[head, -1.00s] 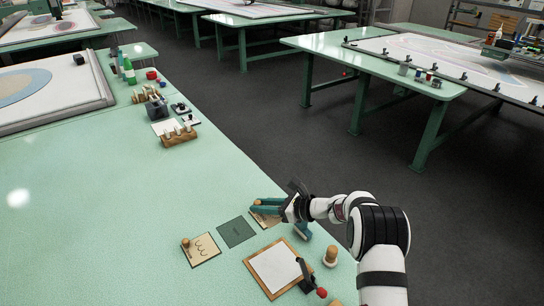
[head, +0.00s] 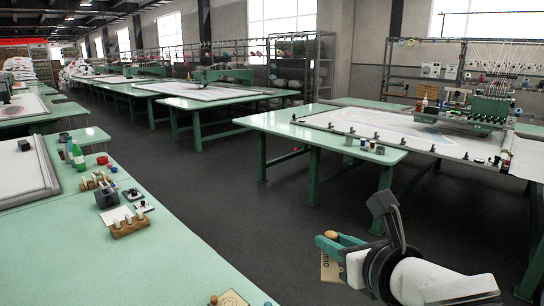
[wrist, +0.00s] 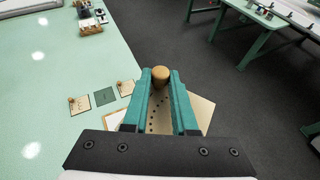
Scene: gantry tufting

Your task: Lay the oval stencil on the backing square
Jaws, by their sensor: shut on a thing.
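My gripper (head: 338,245) is shut on the round wooden knob (wrist: 160,77) of a tan stencil plate. The plate (wrist: 202,114) hangs below the teal fingers in the wrist view. Its holes follow a curve, but the fingers hide much of the shape. In the head view the plate (head: 331,272) shows dark lettering and appears over the aisle. The dark green backing square (wrist: 104,97) lies flat on the table in the wrist view, to the left of my gripper and apart from it. The head view does not show the square.
Knobbed tan stencils lie either side of the square, one left (wrist: 79,103) and one right (wrist: 124,88). A clipboard (wrist: 116,119) is partly hidden by my gripper. A wooden peg rack (head: 130,225) stands farther up the mint table (head: 165,265). Dark floor (head: 265,225) lies to the right.

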